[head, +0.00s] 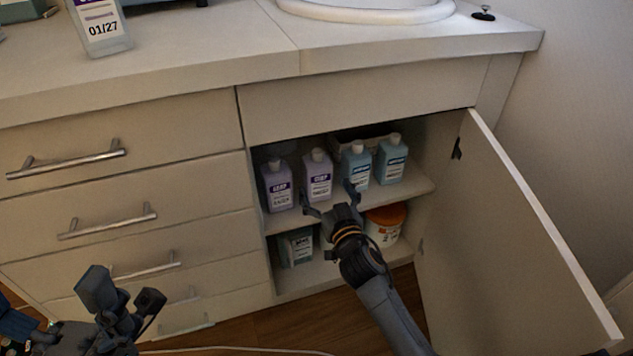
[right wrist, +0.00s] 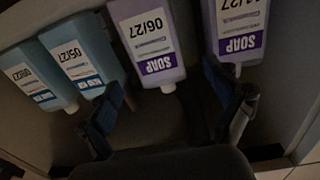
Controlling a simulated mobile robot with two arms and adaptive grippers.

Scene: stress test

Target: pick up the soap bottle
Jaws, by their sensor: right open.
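Two pale purple soap bottles with white caps stand upright on the upper shelf of the open cabinet: the left one (head: 277,187) and the right one (head: 318,173). In the upside-down right wrist view, a soap bottle marked 06/27 (right wrist: 150,42) is ahead between the fingers. Another soap bottle (right wrist: 238,28) is near the right finger. My right gripper (head: 331,198) is open and empty, in front of the shelf; its fingers also show in the right wrist view (right wrist: 168,108). My left gripper (head: 124,292) is at the lower left, away from the bottles, its fingers apart.
Two blue bottles (head: 356,168) (head: 391,160) stand right of the soap. A box (head: 297,247) and an orange-lidded tub (head: 383,226) are on the lower shelf. The cabinet door (head: 520,230) hangs open at right. Another bottle (head: 102,28) stands on the counter.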

